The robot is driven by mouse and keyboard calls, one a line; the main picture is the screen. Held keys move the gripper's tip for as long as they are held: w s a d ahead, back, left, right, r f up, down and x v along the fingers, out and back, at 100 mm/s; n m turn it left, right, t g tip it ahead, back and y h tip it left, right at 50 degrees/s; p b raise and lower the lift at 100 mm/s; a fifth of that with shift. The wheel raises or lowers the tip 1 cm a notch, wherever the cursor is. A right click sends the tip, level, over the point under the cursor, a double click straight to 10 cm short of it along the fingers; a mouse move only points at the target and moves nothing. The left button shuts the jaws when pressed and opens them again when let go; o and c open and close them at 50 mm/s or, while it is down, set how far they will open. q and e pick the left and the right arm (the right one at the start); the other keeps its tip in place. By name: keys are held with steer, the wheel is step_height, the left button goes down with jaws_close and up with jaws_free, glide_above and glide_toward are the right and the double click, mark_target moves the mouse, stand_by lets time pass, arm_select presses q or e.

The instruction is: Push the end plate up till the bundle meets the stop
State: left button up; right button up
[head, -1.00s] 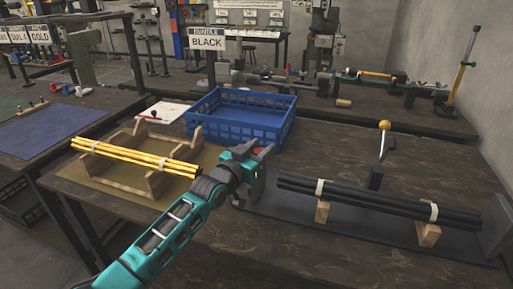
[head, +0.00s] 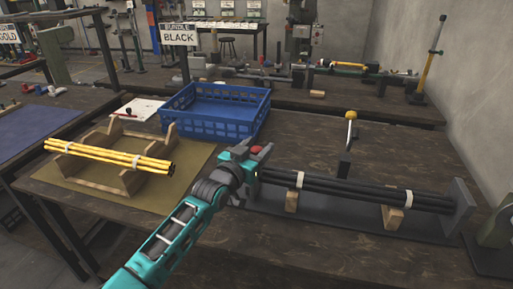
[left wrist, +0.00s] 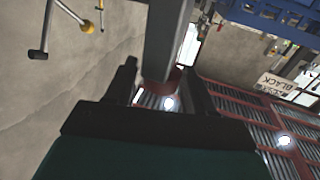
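The bundle of black rods (head: 350,190), tied with two white bands, lies on two wooden cradles (head: 392,218) on a dark base. A grey upright stop (head: 464,205) stands at its right end, and I see hardly any gap between them. The end plate at the bundle's left end is mostly hidden by my left gripper (head: 253,160); its red knob (head: 257,150) shows between the fingers. In the left wrist view the fingers lie on either side of the red knob (left wrist: 160,82), with a grey bar (left wrist: 165,40) beyond. My right gripper is out of view.
A yellow-headed lever (head: 351,117) stands behind the bundle. A blue crate (head: 215,128) and a yellow bundle (head: 110,155) on a wooden rack are to the left. A "BUNDLE BLACK" sign (head: 180,34) rises behind the crate. The front of the table is bare.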

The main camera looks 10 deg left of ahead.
arm_select(q)
steer(key=shift+o, duration=0.6)
steer(key=shift+a, duration=0.1)
steer(key=p+v, duration=0.1)
steer(key=v, duration=1.1)
steer(key=shift+s, duration=0.4)
steer(key=shift+a, duration=0.1)
steer(key=s+f+g+y, duration=0.3)
steer(key=s+f+g, duration=0.5)
steer(key=s, duration=0.5)
steer(key=s+a+f+n+g+y, duration=0.1)
steer(key=s+a+g, duration=0.15)
steer(key=s, duration=0.55)
steer(key=s+a+f+g+y, duration=0.1)
steer(key=s+f+g, duration=0.15)
steer(key=s, duration=0.45)
steer(key=w+d+f+t+h, duration=0.1)
steer(key=w+d+f+t, duration=0.2)
steer(key=w+f+t, duration=0.3)
step_height(320, 180, down, 2)
steer(key=shift+w+d+f+t+h, duration=0.2)
steer(key=shift+w+t+h, duration=0.15)
steer(key=shift+w, duration=0.35)
